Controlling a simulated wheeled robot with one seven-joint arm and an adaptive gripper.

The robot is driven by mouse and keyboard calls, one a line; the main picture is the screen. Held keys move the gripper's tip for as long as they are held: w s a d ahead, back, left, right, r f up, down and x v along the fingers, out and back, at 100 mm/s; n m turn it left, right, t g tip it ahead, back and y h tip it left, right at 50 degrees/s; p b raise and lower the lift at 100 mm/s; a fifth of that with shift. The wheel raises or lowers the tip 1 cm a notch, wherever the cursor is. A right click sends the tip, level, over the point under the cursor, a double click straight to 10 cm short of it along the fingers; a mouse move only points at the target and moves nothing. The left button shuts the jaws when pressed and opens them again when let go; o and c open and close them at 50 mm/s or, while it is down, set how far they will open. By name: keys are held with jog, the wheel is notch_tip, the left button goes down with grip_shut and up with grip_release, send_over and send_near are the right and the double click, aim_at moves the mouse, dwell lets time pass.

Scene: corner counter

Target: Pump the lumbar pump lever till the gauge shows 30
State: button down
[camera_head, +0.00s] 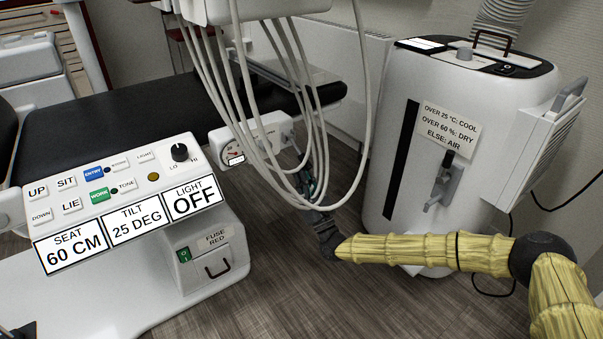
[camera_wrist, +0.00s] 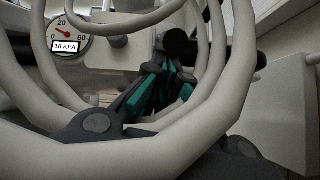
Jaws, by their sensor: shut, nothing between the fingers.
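The lumbar pump is a white box (camera_head: 262,132) below the seat, with a round gauge (camera_head: 232,153) on its front. In the wrist view the gauge (camera_wrist: 68,36) has a red needle and its label reads 10 KPA. A dark round knob (camera_wrist: 178,42), which looks like the end of the pump lever, shows just beyond my fingertips. My gripper (camera_head: 311,186) is shut and empty behind the hanging hoses. In the wrist view my gripper (camera_wrist: 168,78) shows teal finger pads close by the knob; I cannot tell whether they touch it.
Several pale hoses (camera_head: 366,100) hang in loops around my gripper and cross the wrist view. A control panel (camera_head: 125,190) reads seat 60 cm, tilt 25 deg, light off. A white air unit (camera_head: 400,110) stands at right. Floor (camera_head: 290,290) is open in front.

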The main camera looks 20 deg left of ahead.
jog(key=shift+s+d+r+p, duration=0.15)
jog(key=shift+r+p, duration=0.2)
jog(key=shift+p, duration=0.5)
jog(key=r+p, duration=0.1)
jog(key=p, duration=0.2)
jog(key=d+g+h+p, duration=0.1)
jog(key=p, duration=0.2)
jog(key=shift+s+r+p, duration=0.3)
jog(key=shift+r+p, duration=0.05)
jog(key=shift+p, duration=0.05)
jog(key=r+g+h+p, duration=0.1)
jog(key=p, duration=0.6)
jog(key=s+d+r+g+h+p, duration=0.1)
jog(key=r+h+p, duration=0.1)
jog(key=p, duration=0.6)
jog(key=shift+d+g, duration=0.15)
jog(key=shift+g, duration=0.25)
notch_tip(320, 180, up, 4)
jog(key=r+g+h+p, duration=0.1)
jog(key=g+h+p, duration=0.2)
jog(key=p, duration=1.6)
send_over(309, 166)
jog(key=s, duration=0.2)
jog(key=shift+w+d+f+n+p, duration=0.15)
jog(key=shift+w+d+n+p, duration=0.1)
jog(key=shift+d+n+p, duration=0.15)
jog(key=shift+w+r+p, duration=0.1)
jog(key=shift+r+p, duration=0.3)
jog(key=shift+p, duration=0.9)
